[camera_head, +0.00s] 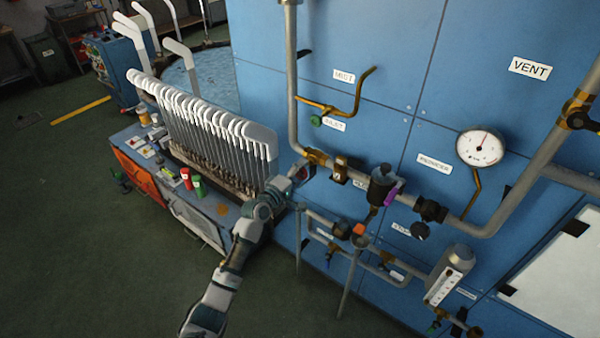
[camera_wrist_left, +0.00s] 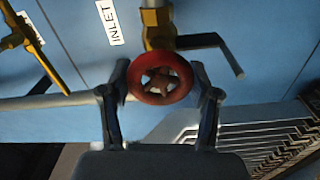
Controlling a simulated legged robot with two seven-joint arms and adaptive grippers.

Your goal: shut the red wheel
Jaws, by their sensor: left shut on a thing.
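The red wheel (camera_wrist_left: 160,97) is a small round handwheel with spokes, on a brass valve (camera_wrist_left: 158,30) beneath the INLET label, seen in the left wrist view. My left gripper (camera_wrist_left: 161,82) has one finger on each side of the wheel and is shut on its rim. In the head view my left gripper (camera_head: 301,172) is at the pipework on the blue panel, beside the lower end of the left upright pipe. There the wheel is mostly hidden by the gripper. My right gripper is in neither view.
The blue panel (camera_head: 340,40) carries grey pipes, a round gauge (camera_head: 480,147), a black-topped fitting (camera_head: 382,183) and a flow meter (camera_head: 449,275). A bench with a rack of white sock boards (camera_head: 205,120) stands left of my arm. Open green floor (camera_head: 70,240) lies further left.

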